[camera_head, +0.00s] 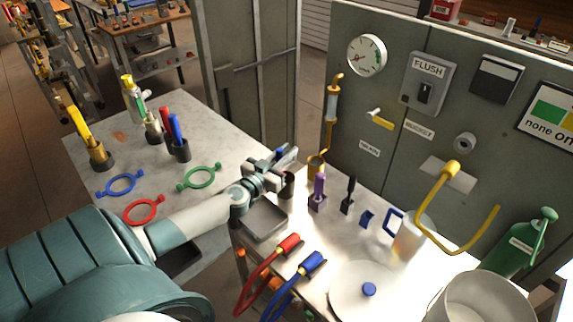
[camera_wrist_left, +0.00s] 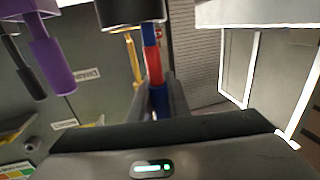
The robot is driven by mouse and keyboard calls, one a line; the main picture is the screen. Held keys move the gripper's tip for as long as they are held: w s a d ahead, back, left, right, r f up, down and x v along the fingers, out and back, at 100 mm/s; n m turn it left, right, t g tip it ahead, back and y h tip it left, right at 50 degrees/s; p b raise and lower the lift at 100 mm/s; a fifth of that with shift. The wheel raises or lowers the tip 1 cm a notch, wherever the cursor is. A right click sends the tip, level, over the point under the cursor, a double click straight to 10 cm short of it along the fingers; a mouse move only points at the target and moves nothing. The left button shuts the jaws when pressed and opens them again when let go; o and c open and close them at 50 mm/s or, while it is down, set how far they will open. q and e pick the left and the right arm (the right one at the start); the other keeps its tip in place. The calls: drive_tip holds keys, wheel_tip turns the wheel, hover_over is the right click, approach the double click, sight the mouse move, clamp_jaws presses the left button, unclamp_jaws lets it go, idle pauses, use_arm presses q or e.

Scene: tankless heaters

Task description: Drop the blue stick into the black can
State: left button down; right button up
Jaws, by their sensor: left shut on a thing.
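My left gripper (camera_head: 277,166) is shut on a blue stick (camera_head: 279,154) above the near edge of the bright counter. In the left wrist view my left gripper (camera_wrist_left: 162,98) holds the stick between its fingers; the stick (camera_wrist_left: 148,38) shows blue with a red section. A small black can (camera_head: 287,186) stands just below and beside the gripper. It also shows in the left wrist view (camera_wrist_left: 130,12), at the top, overlapping the stick's far end. I cannot tell whether that end is inside the can or behind it. My right gripper is not in view.
A purple tool (camera_head: 319,192) and a black one stand just right of the can. A grey tray (camera_head: 263,222) lies in front. Another dark can (camera_head: 180,152) with red and blue handles stands on the left table. A grey panel (camera_head: 385,155) rises behind the counter.

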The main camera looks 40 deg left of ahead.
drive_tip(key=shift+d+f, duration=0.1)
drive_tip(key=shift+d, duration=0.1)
